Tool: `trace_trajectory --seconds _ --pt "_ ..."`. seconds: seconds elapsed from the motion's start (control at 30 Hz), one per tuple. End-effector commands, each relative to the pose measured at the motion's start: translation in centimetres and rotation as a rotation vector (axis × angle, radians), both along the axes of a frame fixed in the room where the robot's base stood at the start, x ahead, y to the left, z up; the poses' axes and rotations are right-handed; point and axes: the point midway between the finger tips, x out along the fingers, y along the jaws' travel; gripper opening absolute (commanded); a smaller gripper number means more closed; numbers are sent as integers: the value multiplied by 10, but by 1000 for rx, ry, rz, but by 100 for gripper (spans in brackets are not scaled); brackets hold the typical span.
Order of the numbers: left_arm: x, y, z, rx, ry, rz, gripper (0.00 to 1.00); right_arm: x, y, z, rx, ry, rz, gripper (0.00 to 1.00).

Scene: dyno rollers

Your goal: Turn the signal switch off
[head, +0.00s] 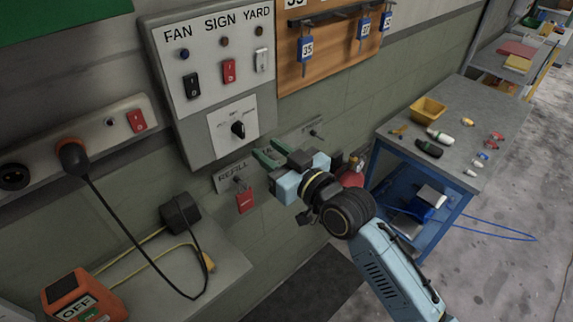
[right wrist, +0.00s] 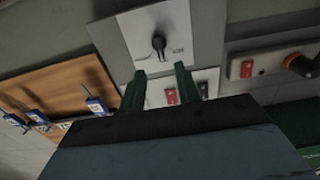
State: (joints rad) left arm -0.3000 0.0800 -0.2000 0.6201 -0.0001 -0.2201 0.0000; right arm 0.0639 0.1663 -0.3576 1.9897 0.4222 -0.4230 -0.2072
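A grey wall panel (head: 173,80) carries rocker switches under FAN, SIGN and YARD: a black one (head: 191,84), a red one (head: 229,71) and a white one (head: 262,60). Below them is a black rotary knob (head: 238,129) on a white plate. No label reads "signal" in full. My right gripper (head: 266,156) is below and right of the knob, apart from the panel. In the right wrist view, its fingers (right wrist: 159,82) are spread and empty, with the knob (right wrist: 158,43) and red switch (right wrist: 172,96) beyond. My left gripper is not in view.
A red tag (head: 245,202) hangs under a REFILL label. A wooden key board (head: 330,55) is right of the panel; a strip with a plug (head: 72,155) and a red switch (head: 137,120) is left. An orange OFF device (head: 82,298) and a blue workbench (head: 455,140) stand lower.

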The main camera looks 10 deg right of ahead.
Motion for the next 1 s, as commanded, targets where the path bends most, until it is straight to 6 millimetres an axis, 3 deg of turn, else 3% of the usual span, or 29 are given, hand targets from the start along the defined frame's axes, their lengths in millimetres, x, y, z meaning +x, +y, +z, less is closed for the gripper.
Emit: trace_trajectory --seconds 0.1,0.33,0.87,0.97,1.0 --pt "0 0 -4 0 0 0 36 -19 -11 -2 -3 1 0 33" --pt "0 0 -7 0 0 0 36 -38 -22 -1 -1 0 -1 33" --pt "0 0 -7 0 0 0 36 -40 -23 0 0 0 -1 33" --pt "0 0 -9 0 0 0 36 -37 -25 -13 -7 19 -10 33" --pt "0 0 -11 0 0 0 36 -35 -27 -25 -13 38 -18 33"
